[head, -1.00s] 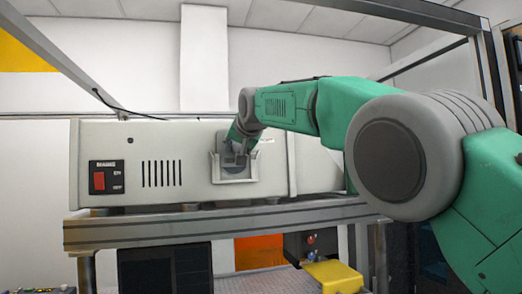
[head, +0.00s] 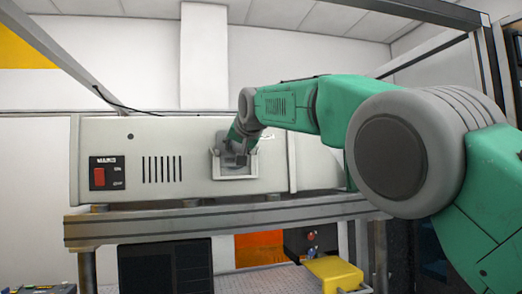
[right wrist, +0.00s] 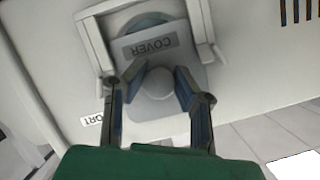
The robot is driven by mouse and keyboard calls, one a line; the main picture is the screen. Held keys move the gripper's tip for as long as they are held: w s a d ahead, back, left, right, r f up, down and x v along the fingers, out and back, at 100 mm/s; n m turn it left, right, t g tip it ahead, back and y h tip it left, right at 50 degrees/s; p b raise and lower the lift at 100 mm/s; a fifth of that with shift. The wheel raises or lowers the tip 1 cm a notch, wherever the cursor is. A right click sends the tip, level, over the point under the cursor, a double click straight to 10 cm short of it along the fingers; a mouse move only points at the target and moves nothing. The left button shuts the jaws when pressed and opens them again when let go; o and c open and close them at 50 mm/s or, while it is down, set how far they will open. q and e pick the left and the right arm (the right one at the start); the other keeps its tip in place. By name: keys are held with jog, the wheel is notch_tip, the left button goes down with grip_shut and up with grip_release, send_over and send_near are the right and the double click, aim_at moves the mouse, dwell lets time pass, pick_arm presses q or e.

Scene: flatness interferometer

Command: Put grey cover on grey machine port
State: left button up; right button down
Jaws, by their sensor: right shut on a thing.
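The grey cover (right wrist: 144,49) is a flat plate marked COVER with a round knob (right wrist: 160,83). My right gripper (right wrist: 161,85) is shut on this knob, with a finger on each side. The cover is in front of the grey machine port (right wrist: 204,20), whose pale raised bracket frames it at the sides. A darker round part shows past the cover's edge in the right wrist view. In the head view my right gripper (head: 237,142) is at the port (head: 238,177) and hides most of the cover. I cannot tell whether the cover is fully seated. My left gripper is not in view.
The grey machine (head: 200,140) has a red switch (head: 99,177) and vent slots at left, and stands on a metal frame bench (head: 200,221). A yellow object (head: 334,272) sits below at right. A diagonal metal bar (head: 60,60) crosses the upper left.

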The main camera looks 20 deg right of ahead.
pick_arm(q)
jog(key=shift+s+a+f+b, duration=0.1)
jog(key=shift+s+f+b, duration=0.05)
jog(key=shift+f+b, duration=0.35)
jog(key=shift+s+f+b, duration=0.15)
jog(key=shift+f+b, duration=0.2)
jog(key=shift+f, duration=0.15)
pick_arm(e)
jog(key=shift+f, duration=1.3)
jog(key=c, duration=1.2)
grip_release()
